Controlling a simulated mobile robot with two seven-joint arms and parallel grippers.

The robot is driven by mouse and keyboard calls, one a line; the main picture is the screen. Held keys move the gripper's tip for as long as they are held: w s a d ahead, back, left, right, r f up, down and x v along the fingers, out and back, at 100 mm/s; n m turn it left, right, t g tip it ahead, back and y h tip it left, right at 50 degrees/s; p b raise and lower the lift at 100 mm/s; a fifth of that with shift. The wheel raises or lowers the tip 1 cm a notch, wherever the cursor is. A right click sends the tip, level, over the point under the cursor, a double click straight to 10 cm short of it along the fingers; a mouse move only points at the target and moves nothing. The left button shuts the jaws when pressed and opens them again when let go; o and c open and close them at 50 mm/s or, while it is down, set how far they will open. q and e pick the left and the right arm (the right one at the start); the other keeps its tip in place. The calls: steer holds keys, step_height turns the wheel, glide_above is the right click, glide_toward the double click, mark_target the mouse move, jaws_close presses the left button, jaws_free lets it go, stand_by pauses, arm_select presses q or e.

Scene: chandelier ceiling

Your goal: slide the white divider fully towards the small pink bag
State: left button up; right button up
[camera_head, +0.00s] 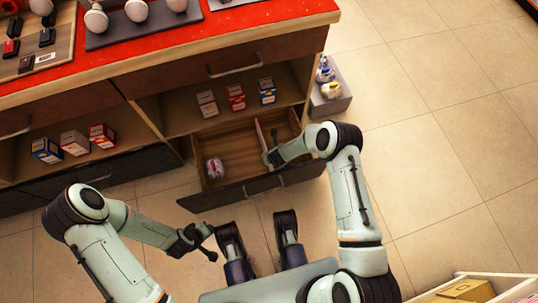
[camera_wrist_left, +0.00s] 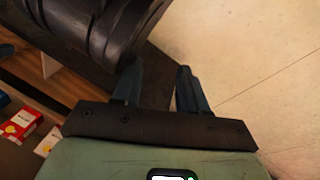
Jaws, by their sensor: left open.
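The white divider (camera_head: 260,133) stands upright in the open drawer (camera_head: 190,204), right of the middle. The small pink bag (camera_head: 214,168) lies in the drawer's left compartment, near its left wall, with a wide bare gap between it and the divider. My right gripper (camera_head: 270,158) is down in the drawer at the divider's near end. I cannot tell whether it touches or grips the divider, or whether its fingers are open. My left gripper (camera_head: 212,243) is outside, in front of the drawer. In the left wrist view its two fingers (camera_wrist_left: 158,72) are apart with nothing between them.
Small boxes (camera_head: 237,97) stand on the shelf behind the drawer, and more boxes (camera_head: 75,142) stand on the shelf at left. The red-topped counter (camera_head: 240,35) overhangs these shelves. A grey block with small figures (camera_head: 330,95) stands right of the cabinet. Tiled floor is open at right.

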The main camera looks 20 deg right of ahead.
steer(key=b, duration=0.4)
glide_toward(266, 150)
steer(key=f, duration=0.2)
steer(key=s+f, duration=0.1)
steer(key=f, duration=0.1)
steer(key=shift+s+d+f, duration=0.1)
steer(key=shift+s+f, duration=0.05)
steer(key=shift+f, duration=0.15)
steer(key=shift+w+f, duration=0.25)
steer(key=shift+f, duration=0.2)
arm_select(q)
steer(key=s+a+f+g, duration=0.1)
steer(key=s+f+g, duration=0.2)
steer(key=s+f, duration=0.3)
steer(key=s, duration=0.3)
steer(key=shift+s+f+n+g, duration=0.15)
steer(key=shift+s+n+g, duration=0.15)
arm_select(e)
jaws_close()
